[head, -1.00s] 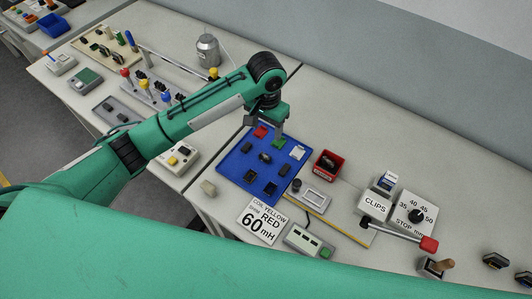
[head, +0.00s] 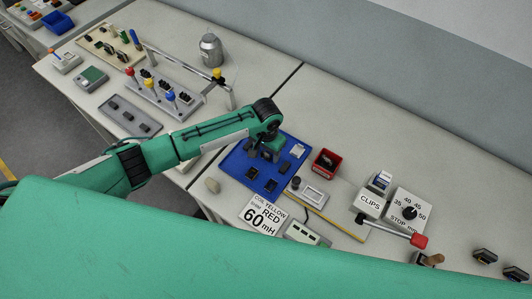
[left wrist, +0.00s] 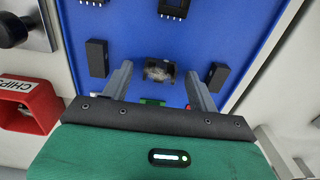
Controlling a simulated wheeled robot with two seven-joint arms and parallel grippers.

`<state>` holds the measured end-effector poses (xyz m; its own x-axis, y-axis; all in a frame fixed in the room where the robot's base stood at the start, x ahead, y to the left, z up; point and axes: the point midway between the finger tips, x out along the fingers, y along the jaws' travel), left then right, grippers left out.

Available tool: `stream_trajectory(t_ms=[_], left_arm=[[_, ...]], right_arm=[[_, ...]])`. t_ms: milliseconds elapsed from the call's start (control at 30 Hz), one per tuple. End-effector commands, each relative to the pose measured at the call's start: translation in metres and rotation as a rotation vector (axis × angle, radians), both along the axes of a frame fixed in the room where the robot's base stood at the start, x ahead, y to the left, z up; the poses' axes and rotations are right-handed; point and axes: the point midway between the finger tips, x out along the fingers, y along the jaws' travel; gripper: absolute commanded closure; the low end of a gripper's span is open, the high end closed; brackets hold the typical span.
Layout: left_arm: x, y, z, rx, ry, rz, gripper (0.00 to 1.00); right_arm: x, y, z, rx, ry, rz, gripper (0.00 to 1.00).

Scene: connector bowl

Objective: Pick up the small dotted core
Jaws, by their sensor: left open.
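A small dark core (left wrist: 160,70), rounded with a lighter grey middle, lies on the blue mat (left wrist: 128,22). Its dots are too small to make out. My left gripper (left wrist: 157,80) is open, with one finger on each side of the core and nothing clasped. Whether the fingers touch it I cannot tell. In the head view my left gripper (head: 270,153) is low over the middle of the blue mat (head: 236,165) and hides the core. My right gripper is not in view.
Dark blocks (left wrist: 97,58) (left wrist: 217,76) lie on either side of the fingers. A green piece (left wrist: 152,102) lies near the palm, and a chip (left wrist: 175,8) lies farther off. A red bin (head: 326,162) stands right of the mat. A sign (head: 262,219) lies in front.

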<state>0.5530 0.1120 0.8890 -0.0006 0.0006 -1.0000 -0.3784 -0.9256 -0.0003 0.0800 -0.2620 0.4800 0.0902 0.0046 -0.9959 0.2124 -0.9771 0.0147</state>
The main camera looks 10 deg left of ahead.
Motion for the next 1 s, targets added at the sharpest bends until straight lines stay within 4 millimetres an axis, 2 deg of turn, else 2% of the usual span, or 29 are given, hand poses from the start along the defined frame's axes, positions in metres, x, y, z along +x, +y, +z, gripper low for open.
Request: stream_trajectory(t_ms=[233,267,400,500,833,1000], left_arm=[[0.0,0.0,-0.003,-0.001,-0.002,-0.001,0.4],[0.0,0.0,-0.003,-0.001,-0.002,-0.001,0.44],[0.0,0.0,-0.003,-0.001,-0.002,-0.001,0.71],[0.0,0.0,-0.003,0.0,-0.001,-0.001,0.88],[0.0,0.0,0.0,-0.001,-0.002,-0.001,0.88],[0.001,-0.001,0.015,-0.002,-0.002,-0.002,0.88]], right_arm=[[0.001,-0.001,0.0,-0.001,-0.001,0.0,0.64],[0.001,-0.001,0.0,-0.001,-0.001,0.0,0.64],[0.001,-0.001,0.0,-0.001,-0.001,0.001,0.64],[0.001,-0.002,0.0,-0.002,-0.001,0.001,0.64],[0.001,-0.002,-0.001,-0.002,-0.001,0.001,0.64],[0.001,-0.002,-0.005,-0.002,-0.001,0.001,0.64]])
